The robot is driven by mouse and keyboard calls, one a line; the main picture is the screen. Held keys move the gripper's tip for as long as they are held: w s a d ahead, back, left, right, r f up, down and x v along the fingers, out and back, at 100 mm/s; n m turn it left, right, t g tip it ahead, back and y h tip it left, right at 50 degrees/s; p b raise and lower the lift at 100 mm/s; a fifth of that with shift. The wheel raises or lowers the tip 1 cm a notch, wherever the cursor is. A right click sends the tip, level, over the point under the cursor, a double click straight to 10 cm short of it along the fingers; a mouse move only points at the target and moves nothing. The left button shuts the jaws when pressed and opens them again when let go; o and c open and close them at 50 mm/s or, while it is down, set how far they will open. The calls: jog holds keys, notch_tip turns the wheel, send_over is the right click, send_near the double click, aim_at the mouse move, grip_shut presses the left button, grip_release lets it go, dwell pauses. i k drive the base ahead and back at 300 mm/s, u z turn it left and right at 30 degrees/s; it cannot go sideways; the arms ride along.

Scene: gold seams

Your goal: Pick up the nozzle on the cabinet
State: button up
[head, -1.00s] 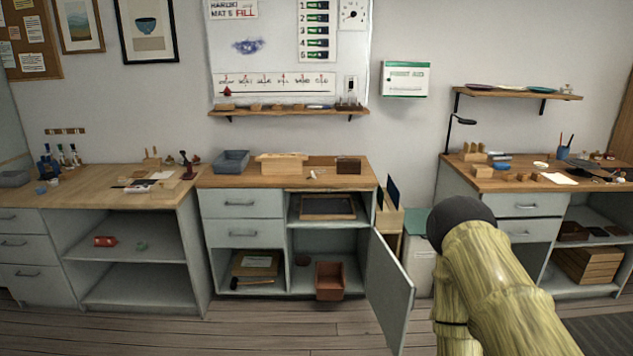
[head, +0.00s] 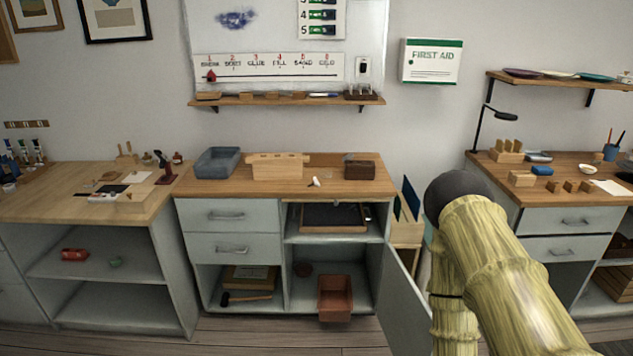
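A small white nozzle-like piece (head: 314,182) lies on the wooden top of the middle cabinet (head: 225,188). It sits between a light wooden rack (head: 277,167) on its left and a dark brown box (head: 359,168) on its right. It is too small to make out in detail. My arm, with a dark rounded joint and yellow-green links, fills the lower right of the head view. My gripper does not show in this view.
A grey-blue bin (head: 217,162) stands at the left of the cabinet top. The cabinet door (head: 403,295) hangs open toward me, near my arm. A terracotta bin (head: 334,298) protrudes from the lower compartment. Workbenches stand on both sides.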

aim_at(315, 183)
jog(key=u, duration=0.65)
jog(key=i, duration=0.65)
jog(key=u, duration=0.6)
jog(key=i, duration=0.65)
jog(key=z, duration=0.2)
